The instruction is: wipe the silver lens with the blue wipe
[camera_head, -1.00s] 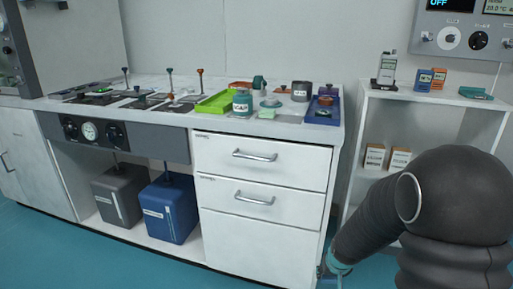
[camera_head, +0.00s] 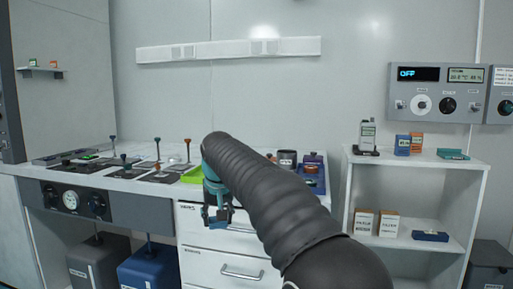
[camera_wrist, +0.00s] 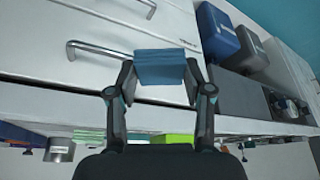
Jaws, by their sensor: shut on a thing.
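My gripper (camera_head: 217,214) hangs in front of the white drawers, below the bench top. It is shut on the blue wipe, a flat blue block-like pad (camera_wrist: 160,68) between the two fingertips (camera_wrist: 160,72) in the wrist view. The wrist view is upside down, with the drawer fronts behind the wipe. I cannot pick out the silver lens; several small parts and posts stand on the bench top, and my arm hides part of it.
The bench (camera_head: 130,182) carries dark plates with upright posts (camera_head: 113,145), a green tray (camera_head: 193,176) and a dark cup (camera_head: 287,160). A white shelf (camera_head: 400,163) with small boxes stands to the right. A control panel (camera_head: 440,92) hangs on the wall.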

